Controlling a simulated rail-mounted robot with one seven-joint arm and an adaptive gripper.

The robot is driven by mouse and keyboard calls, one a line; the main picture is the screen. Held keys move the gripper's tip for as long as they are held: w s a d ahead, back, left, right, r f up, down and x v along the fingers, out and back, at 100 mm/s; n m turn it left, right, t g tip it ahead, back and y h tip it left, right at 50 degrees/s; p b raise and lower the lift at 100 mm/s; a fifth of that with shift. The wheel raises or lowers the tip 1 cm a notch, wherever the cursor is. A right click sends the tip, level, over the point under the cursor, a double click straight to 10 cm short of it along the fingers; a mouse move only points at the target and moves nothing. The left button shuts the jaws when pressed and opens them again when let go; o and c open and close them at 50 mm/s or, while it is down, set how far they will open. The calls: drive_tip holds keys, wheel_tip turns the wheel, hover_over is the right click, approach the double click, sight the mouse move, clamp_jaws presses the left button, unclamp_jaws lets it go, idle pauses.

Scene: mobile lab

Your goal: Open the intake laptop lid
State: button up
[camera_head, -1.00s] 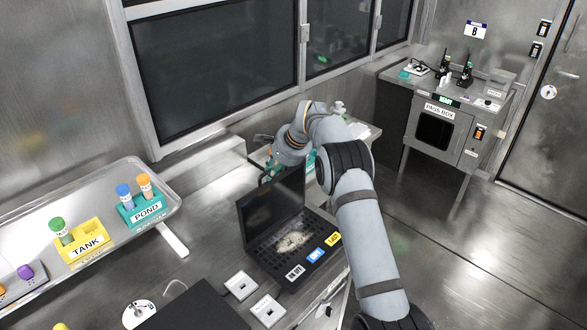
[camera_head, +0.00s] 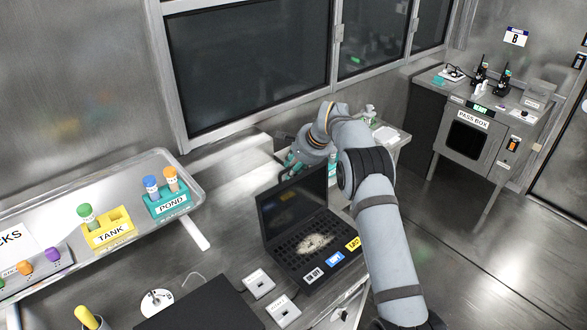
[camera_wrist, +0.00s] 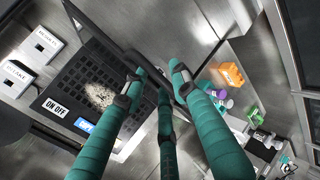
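The black laptop (camera_head: 290,258) sits on the metal bench with its lid (camera_head: 292,201) standing up, roughly upright, and its keyboard exposed. A pale patch lies on the keys. My gripper (camera_head: 288,166) is behind the lid's top edge in the head view, partly hidden by the lid. In the wrist view, my gripper's teal fingers (camera_wrist: 156,78) are spread apart. The lid (camera_wrist: 108,30) shows there as a dark slanting panel running between the left and right fingers; whether they touch it I cannot tell. The keyboard (camera_wrist: 75,80) lies left of the fingers.
A tray (camera_head: 188,177) with tube racks stands farther left. In the wrist view, an orange block (camera_wrist: 231,75) and small containers (camera_wrist: 222,97) are right of the fingers. The pass box (camera_head: 467,140) is far right.

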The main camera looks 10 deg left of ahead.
idle(0.3)
drive_tip(key=v, duration=1.2)
drive_tip(key=shift+d, duration=0.1)
drive_tip(key=shift+w+f, duration=0.1)
drive_tip(key=shift+f, duration=0.05)
drive_tip(key=x, duration=1.2)
drive_tip(key=shift+d, duration=0.2)
drive_tip(key=shift+s+a, duration=0.1)
drive_tip(key=shift+s, duration=0.2)
